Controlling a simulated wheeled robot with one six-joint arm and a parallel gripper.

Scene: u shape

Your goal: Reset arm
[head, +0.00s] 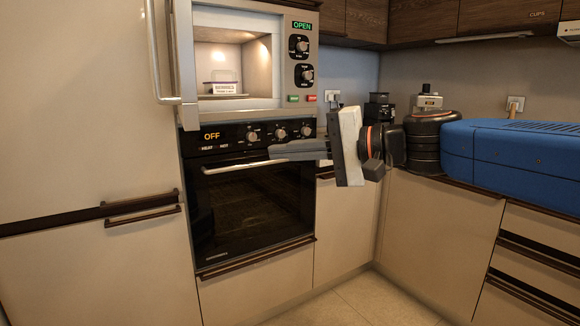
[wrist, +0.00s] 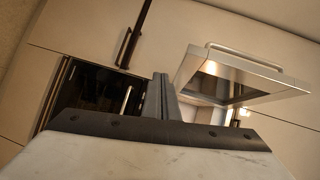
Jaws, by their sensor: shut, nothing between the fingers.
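My gripper (head: 280,152) is in front of the oven in the head view, its dark fingers pointing left across the oven's upper edge. The fingers are together and nothing shows between them. In the wrist view the shut fingers (wrist: 163,98) point up the picture, tilted against the scene. My arm (head: 375,145) comes in from the right, above the corner of the counter.
In the wrist view the open microwave door (wrist: 245,78) juts out right of my fingers. A tall cabinet (head: 80,120) stands left; floor (head: 330,298) is clear.

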